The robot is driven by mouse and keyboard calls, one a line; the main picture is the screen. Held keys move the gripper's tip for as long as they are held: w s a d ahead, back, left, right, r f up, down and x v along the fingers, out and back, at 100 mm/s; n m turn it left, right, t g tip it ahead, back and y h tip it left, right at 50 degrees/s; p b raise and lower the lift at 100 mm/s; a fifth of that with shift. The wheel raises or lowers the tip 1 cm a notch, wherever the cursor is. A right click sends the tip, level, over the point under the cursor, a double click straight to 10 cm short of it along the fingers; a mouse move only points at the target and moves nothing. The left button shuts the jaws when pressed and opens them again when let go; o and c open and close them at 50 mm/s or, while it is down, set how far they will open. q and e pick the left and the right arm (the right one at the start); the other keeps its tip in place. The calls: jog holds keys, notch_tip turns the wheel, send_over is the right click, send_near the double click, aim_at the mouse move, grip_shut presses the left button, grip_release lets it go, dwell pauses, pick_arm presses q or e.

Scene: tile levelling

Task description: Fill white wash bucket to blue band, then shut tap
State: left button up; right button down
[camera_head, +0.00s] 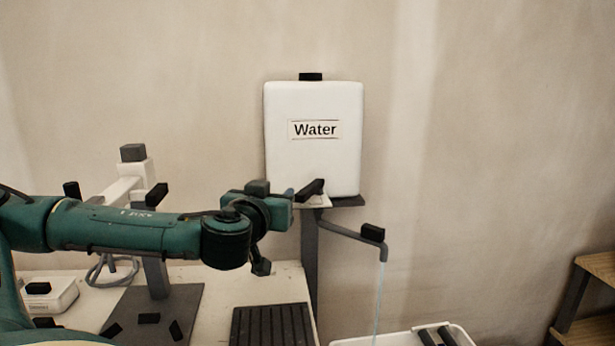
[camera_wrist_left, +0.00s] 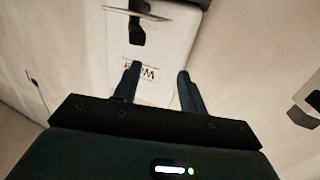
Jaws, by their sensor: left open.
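A white tank labelled "Water" (camera_head: 314,160) stands on a shelf against the wall. A black lever (camera_head: 312,188) sits low at its front; a black lever also shows in the left wrist view (camera_wrist_left: 138,30). A grey outlet pipe (camera_head: 345,232) with a black block (camera_head: 373,233) ends in a spout. A thin water stream (camera_head: 379,295) falls from it towards a white bucket (camera_head: 352,341), cut by the bottom edge. Its blue band and water level are hidden. My left gripper (camera_head: 290,193) is open and empty, close to the lever; its fingers (camera_wrist_left: 157,78) point at the tank.
A bench (camera_head: 222,285) holds a dark ribbed tray (camera_head: 272,326) and a stand with a dark base plate (camera_head: 178,312). A small white box (camera_head: 50,294) is at left. Dark bars (camera_head: 437,336) lie at the bucket. Wooden steps (camera_head: 590,330) stand at right.

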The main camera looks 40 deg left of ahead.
aim_at(305, 190)
pick_arm(q)
notch_tip(305, 190, down, 3)
jog(key=s+d+m+t+h+p, duration=0.2)
jog(key=d+h+p, duration=0.1)
jog(key=p+x, duration=0.3)
jog(key=x, duration=0.8)
jog(key=shift+w+a+r, duration=0.15)
jog(key=shift+w+r, duration=0.05)
jog(key=shift+w, duration=0.15)
jog(key=shift+w+a, duration=0.1)
jog(key=shift+w, duration=0.15)
jog(key=shift+w+f, duration=0.1)
jog(key=shift+w, duration=0.15)
pick_arm(e)
jog(key=shift+s+d+r+g+h, duration=0.15)
jog(key=shift+r+g, duration=0.15)
jog(key=shift+r, duration=0.15)
jog(key=shift+w+d+r+g+h, duration=0.15)
jog(key=shift+r+g, duration=0.15)
jog(key=shift+r, duration=0.15)
pick_arm(q)
jog(key=shift+c, duration=0.4)
pick_arm(e)
jog(key=shift+s, duration=0.1)
pick_arm(q)
grip_shut()
pick_arm(e)
jog(key=shift+r, duration=0.2)
